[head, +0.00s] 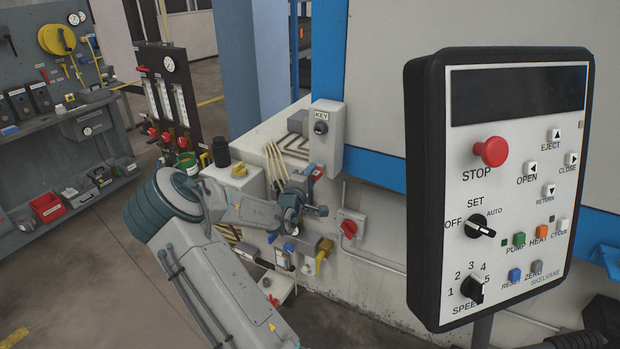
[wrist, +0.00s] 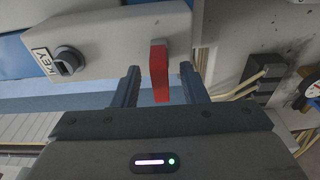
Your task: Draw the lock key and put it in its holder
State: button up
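A grey box with a KEY label and a dark round key switch (head: 320,128) is fixed to the machine's wall; the switch also shows in the wrist view (wrist: 68,62). A red flat piece, apparently the lock key (wrist: 158,70), stands out at the end of this box. It shows small in the head view (head: 317,172), partly hidden by my gripper. My gripper (wrist: 160,84) is open, with one finger on each side of the red piece and a visible gap to both. In the head view my gripper (head: 304,196) is just below the box. I cannot make out the key's holder.
A red rotary switch (head: 348,228) is on the wall right of my gripper. A yellow-handled item (head: 323,255) hangs below it. Cables and pipes run close by on the left. A large control panel (head: 505,190) stands at the right front. Open floor lies at the left.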

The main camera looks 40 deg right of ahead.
jog(key=b+v, duration=0.1)
jog(key=v, duration=1.3)
jog(key=shift+b, duration=0.35)
dwell(0.3)
jog(key=a+f+m+g+y, duration=0.2)
jog(key=a+f+m+y, duration=0.2)
jog(key=a+f+y, duration=0.35)
jog(key=s+a+r+m+y, duration=0.1)
jog(key=s+a+r+y, duration=0.15)
jog(key=a+y, duration=0.6)
jog(key=s+a+r+g, duration=0.2)
jog(key=s+a+r, duration=0.3)
jog(key=s, duration=0.4)
jog(key=s+a+r+g, duration=0.1)
jog(key=s+a+r, duration=0.4)
jog(key=s, duration=0.5)
jog(key=shift+r+m+g, duration=0.4)
jog(key=shift+r, duration=0.1)
